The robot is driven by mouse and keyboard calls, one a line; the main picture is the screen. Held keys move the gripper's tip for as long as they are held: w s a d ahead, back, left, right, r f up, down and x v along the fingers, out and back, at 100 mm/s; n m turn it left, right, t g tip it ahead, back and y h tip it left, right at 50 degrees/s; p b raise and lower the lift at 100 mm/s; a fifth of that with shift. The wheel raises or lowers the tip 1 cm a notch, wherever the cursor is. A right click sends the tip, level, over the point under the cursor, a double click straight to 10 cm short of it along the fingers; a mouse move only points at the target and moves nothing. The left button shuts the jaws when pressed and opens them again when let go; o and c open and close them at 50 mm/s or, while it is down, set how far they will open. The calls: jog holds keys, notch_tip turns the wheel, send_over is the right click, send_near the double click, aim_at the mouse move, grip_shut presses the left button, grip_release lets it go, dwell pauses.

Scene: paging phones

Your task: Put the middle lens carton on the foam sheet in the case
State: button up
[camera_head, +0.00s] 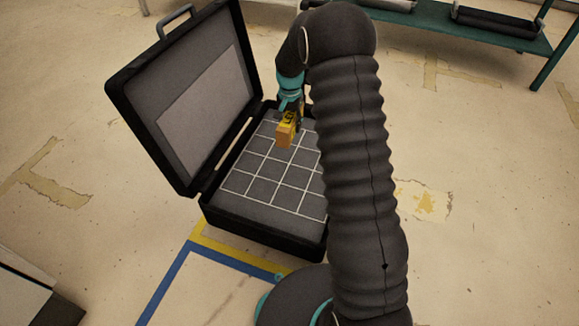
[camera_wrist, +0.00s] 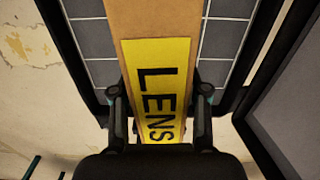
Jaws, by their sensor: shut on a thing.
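A brown carton (camera_head: 285,133) with a yellow label hangs in my gripper over the open black case. In the wrist view the carton (camera_wrist: 159,20) fills the middle, and its yellow label reads LENS. My gripper (camera_wrist: 160,122) has a finger on each side of the carton and is shut on it. The grey foam sheet (camera_head: 262,167) with a white grid of squares lies in the case's base (camera_head: 262,230). The carton is over the far part of the sheet; I cannot tell whether it touches it. My arm hides the right side of the case.
The case lid (camera_head: 190,95) stands open on the left, close to my gripper. A green bench (camera_head: 490,27) with dark trays is at the back right. Blue and yellow tape (camera_head: 215,254) marks the floor in front. The visible foam squares are empty.

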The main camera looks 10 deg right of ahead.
notch_tip(320, 180, down, 5)
jog(key=a, duration=0.2)
jog(key=b, duration=0.2)
send_over(293, 188)
jog(key=shift+m, duration=0.3)
notch_tip(293, 188, down, 6)
jog(key=shift+f, duration=2.3)
jog(key=shift+f+b, duration=0.15)
jog(key=shift+b, duration=0.15)
jog(key=o, duration=1.2)
jog(key=shift+o, duration=0.2)
